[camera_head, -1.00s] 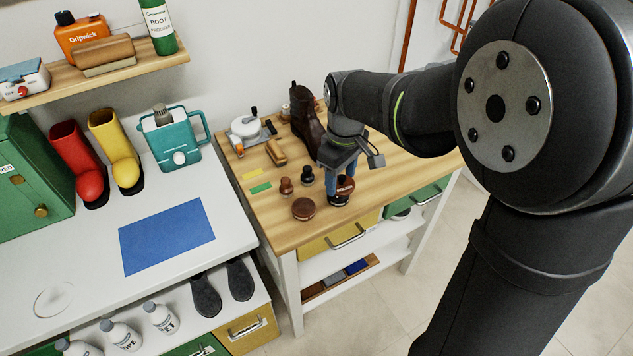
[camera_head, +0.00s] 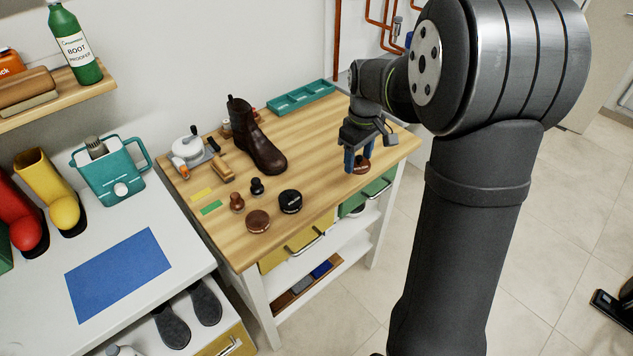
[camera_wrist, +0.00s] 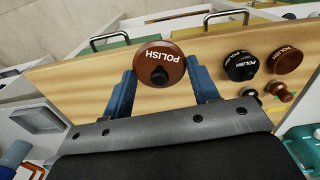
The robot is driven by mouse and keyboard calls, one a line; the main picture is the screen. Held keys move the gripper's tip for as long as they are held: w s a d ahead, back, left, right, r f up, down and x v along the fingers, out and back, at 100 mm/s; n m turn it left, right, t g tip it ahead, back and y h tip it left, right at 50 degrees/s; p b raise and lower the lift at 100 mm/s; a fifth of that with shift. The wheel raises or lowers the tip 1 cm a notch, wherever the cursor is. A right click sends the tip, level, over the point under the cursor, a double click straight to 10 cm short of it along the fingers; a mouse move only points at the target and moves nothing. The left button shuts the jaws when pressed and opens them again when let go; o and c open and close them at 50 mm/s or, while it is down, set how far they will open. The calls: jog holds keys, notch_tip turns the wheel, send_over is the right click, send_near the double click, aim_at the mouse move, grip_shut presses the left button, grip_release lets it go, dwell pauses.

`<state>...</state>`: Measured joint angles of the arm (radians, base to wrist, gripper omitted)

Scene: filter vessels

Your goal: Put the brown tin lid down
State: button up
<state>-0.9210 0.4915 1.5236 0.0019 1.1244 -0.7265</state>
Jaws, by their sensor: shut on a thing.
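My gripper (camera_head: 358,160) is shut on the brown tin lid (camera_head: 363,167) at the right part of the wooden tabletop. In the wrist view the round lid (camera_wrist: 158,52), marked POLISH, sits between the two blue fingers, with a dark round knob or patch on its face. The lid is low over the bare wood near the front edge; I cannot tell whether it touches. A brown tin (camera_head: 257,221) and a black tin (camera_head: 290,201) stand to the left, apart from my gripper.
A brown boot (camera_head: 257,143) stands behind the tins, and two small daubers (camera_head: 237,202) stand beside them. A teal tray (camera_head: 300,97) lies at the back. The wood (camera_head: 325,140) between boot and gripper is clear. Drawers sit below the front edge.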

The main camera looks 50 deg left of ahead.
send_over(316, 185)
notch_tip(316, 185, down, 6)
jog(key=shift+d+f, duration=0.1)
jog(key=shift+f, duration=2.15)
jog(key=shift+f, duration=0.2)
jog(key=o, duration=1)
jog(key=shift+c, duration=0.2)
jog(key=shift+r, duration=0.1)
notch_tip(316, 185, up, 12)
jog(key=shift+r, duration=0.1)
